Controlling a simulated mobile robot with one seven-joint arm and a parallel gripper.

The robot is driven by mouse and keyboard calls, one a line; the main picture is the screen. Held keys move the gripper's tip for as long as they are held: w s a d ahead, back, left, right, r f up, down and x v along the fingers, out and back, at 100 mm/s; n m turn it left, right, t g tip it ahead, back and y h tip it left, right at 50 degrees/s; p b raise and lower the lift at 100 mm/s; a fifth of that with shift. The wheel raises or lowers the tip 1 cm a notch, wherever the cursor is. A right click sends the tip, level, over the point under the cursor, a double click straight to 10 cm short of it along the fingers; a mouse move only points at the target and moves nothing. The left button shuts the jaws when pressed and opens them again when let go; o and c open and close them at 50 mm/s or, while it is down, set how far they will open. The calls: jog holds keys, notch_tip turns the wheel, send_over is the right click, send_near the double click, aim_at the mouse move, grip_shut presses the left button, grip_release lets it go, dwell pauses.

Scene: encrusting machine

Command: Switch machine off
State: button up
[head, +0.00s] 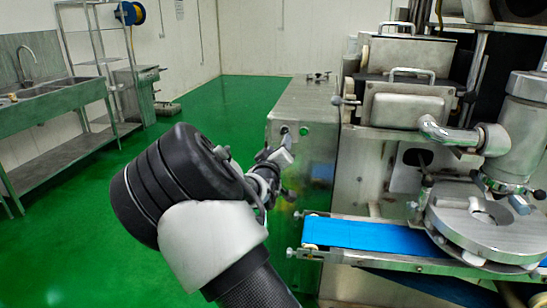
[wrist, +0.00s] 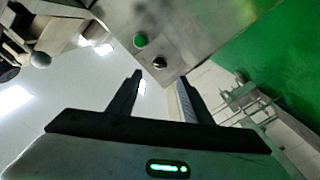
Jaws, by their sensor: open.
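The encrusting machine (head: 355,190) is a steel body at the right of the head view. Its side cabinet's end face carries a green button (head: 304,131) and a dark knob (head: 284,129) beside it. In the wrist view the green button (wrist: 141,41) and the dark knob (wrist: 159,63) show clearly on the steel panel (wrist: 185,35). My gripper (wrist: 160,78) is open and empty, its two fingers pointing at the panel with the knob just beyond and between the tips. I cannot tell whether either finger touches it. In the head view my gripper (head: 282,153) is partly hidden by my wrist.
A blue conveyor belt (head: 360,235) juts out low from the machine, right of my arm. A round steel table (head: 490,220) stands at the belt's far end. A sink bench (head: 55,105) and shelf rack are at the left. Green floor (head: 225,110) lies open between.

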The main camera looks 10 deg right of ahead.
jog(key=v, duration=0.8)
jog(key=shift+s+p, duration=0.2)
jog(key=shift+p, duration=0.15)
jog(key=s+d+f+m+g+y, duration=0.3)
jog(key=s+f+m+g+y, duration=0.1)
jog(key=s+g, duration=0.2)
jog(key=s+d+r+g+y, duration=0.1)
jog(key=s+r+g, duration=0.25)
jog(key=s, duration=1.25)
jog(key=s+d+r+g+y, duration=0.15)
jog(key=s+r, duration=0.25)
jog(key=s, duration=1.3)
notch_tip(320, 180, up, 16)
jog(key=p, duration=1.6)
jog(key=shift+w+a+m+g+h, duration=0.25)
jog(key=shift+w+m+g+h, duration=0.05)
jog(key=shift+h, duration=0.15)
jog(key=shift+r+p, duration=0.2)
jog(key=shift+p, duration=0.2)
jog(key=shift+c, duration=1.4)
jog(key=shift+d+f, duration=0.1)
jog(key=shift+d, duration=0.05)
jog(key=shift+c, duration=0.4)
